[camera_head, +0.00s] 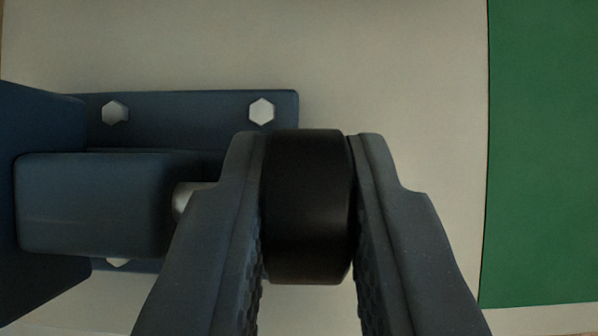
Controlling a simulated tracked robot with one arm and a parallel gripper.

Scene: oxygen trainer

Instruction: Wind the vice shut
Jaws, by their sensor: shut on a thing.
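The blue vice (95,205) is at the left of the head view, bolted down through a base plate with hexagonal bolts. A short metal spindle (183,200) comes out of its right side. A black round knob (307,210) is at the middle, in line with the spindle. My gripper (308,165) is shut on the knob, one dark finger on each flat side of it. The left finger hides where the spindle meets the knob. The vice's jaw gap cannot be made out here.
The vice stands on a pale board (420,80). A green area (545,150) lies along the right side. The board between the knob and the green area is clear. A bolt head (261,111) sits close to the left finger.

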